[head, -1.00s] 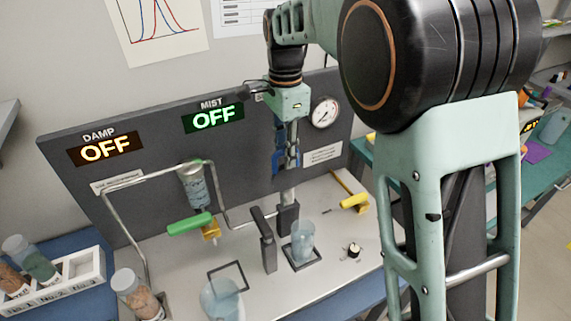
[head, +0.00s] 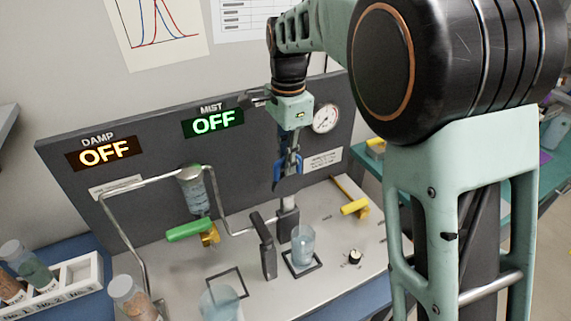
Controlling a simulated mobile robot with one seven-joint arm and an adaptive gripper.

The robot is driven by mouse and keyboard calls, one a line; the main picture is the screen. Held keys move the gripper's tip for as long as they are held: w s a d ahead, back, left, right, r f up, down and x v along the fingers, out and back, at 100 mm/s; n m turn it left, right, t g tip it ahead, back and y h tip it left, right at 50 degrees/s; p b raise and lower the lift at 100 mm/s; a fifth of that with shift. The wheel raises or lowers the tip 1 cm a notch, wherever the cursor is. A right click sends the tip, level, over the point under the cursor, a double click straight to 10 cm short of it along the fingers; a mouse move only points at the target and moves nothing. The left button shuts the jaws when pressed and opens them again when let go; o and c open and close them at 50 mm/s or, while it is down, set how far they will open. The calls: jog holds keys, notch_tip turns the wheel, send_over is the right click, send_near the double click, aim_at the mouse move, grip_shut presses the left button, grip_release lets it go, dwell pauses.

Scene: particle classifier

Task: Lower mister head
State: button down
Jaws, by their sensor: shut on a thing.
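My gripper (head: 284,172) reaches down in front of the dark panel, above the metal post of the mister. Its blue-marked fingers are closed at the upper part of the mister head's post (head: 288,203). The exact contact is small and partly hidden by the fingers. The post rises from a dark block (head: 288,222) on the white bench. A clear cup (head: 303,245) stands in a dark square frame just right of and in front of the block. The mist sign (head: 214,122) reads OFF in green.
A dark upright bracket (head: 266,250) stands left of the cup. A green-handled valve (head: 188,230) and bent metal tubing are further left. A yellow-handled valve (head: 354,207) and a black knob (head: 354,257) are right. Another clear cup (head: 219,303) is at the front.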

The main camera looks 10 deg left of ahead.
jog(key=shift+s+d, duration=0.4)
jog(key=shift+s, duration=0.15)
jog(key=shift+s+d+f+b, duration=0.15)
jog(key=shift+s+d+b, duration=0.6)
jog(key=shift+s, duration=0.2)
jog(key=shift+s+d+f+b, duration=0.2)
jog(key=shift+s+d+b, duration=0.15)
jog(key=shift+s, duration=0.1)
jog(key=shift+s+d+f+b, duration=0.15)
jog(key=shift+s+d+b, duration=0.2)
jog(key=shift+s, duration=0.1)
jog(key=shift+s+d+f+b, duration=0.5)
jog(key=shift+s+d+b, duration=0.15)
jog(key=shift+s, duration=0.2)
